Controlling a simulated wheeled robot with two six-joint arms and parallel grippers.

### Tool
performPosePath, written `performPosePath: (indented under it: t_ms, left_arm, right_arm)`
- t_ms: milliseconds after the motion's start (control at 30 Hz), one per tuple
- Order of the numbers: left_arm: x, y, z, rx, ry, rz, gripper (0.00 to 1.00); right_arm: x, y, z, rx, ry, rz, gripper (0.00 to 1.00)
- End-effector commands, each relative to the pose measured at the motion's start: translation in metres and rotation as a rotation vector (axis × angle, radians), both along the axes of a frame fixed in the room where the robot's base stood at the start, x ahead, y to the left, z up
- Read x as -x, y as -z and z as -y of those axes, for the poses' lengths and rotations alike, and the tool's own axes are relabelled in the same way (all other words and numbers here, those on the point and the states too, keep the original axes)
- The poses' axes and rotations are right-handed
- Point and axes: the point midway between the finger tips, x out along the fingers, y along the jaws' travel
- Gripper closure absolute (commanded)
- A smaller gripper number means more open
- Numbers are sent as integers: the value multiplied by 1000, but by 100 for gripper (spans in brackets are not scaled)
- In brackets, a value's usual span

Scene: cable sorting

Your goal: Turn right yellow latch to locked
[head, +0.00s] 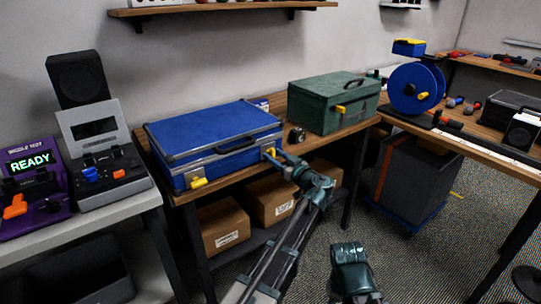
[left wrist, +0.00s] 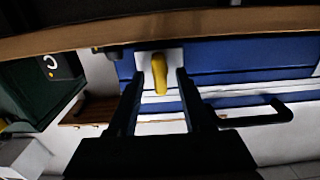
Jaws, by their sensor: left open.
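The blue case (head: 215,138) lies closed on the wooden bench, with a silver edge and a dark handle. Its right yellow latch (head: 270,153) is on the front face, close to my left gripper (head: 283,160). In the left wrist view the yellow latch (left wrist: 160,74) shows between the two open fingers of my left gripper (left wrist: 160,88). I cannot tell whether a finger touches it. The left yellow latch (head: 198,183) is at the case's front left. My right gripper does not show; only a teal part of my right arm is at the bottom.
A green toolbox (head: 334,104) with a yellow latch stands right of the case, with a small round item (head: 297,134) between them. Cardboard boxes (head: 270,204) sit on the shelf below. A blue spool (head: 413,90) is on the right bench.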

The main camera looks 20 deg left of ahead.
Motion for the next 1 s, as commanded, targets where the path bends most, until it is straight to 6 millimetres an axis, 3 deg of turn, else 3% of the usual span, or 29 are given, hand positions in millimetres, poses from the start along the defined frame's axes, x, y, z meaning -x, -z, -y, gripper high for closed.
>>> performPosePath:
  t_ms: [100, 400, 1000]
  left_arm:
    - [0, 0, 0, 0, 0, 0, 50]
    - [0, 0, 0, 0, 0, 0, 100]
    - [0, 0, 0, -72, 0, -92, 100]
  right_arm:
    - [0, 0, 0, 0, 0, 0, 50]
    - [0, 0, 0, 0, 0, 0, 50]
    - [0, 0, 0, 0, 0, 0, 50]
